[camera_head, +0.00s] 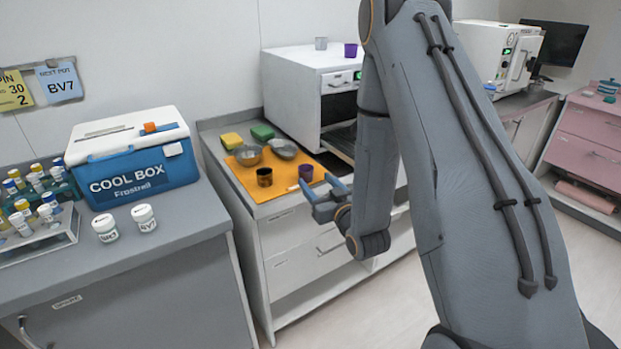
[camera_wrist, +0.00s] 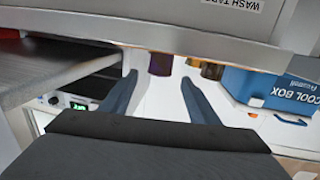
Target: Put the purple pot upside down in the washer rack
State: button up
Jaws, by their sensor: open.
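A purple pot (camera_head: 306,172) stands at the right front of the orange mat (camera_head: 247,184). Another small purple pot (camera_head: 351,50) stands on top of the white washer (camera_head: 295,80). The washer's front is open, with a dark rack or tray (camera_head: 341,143) low in its opening; the rack's inside is mostly hidden. My gripper (camera_head: 320,187) is open just in front of the mat's purple pot. In the wrist view, that pot (camera_wrist: 160,65) shows just beyond and between the spread fingertips (camera_wrist: 158,79). I cannot tell if they touch it.
A dark brown pot (camera_head: 264,177), metal bowls (camera_head: 248,156) and yellow (camera_head: 232,140) and green (camera_head: 262,132) sponges are on or beside the mat. A grey cup (camera_head: 321,43) is on the washer. A cool box (camera_head: 130,160) and white jars (camera_head: 144,217) stand on the left counter.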

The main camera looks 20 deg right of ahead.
jog(key=s+a+r+m+g+h, duration=0.1)
jog(key=s+r+m+g+h, duration=0.1)
jog(key=s+g, duration=1.4)
jog(key=s+r+h, duration=0.1)
jog(key=s, duration=1)
jog(key=shift+s+a+b, duration=0.15)
jog(key=shift+s+b, duration=0.15)
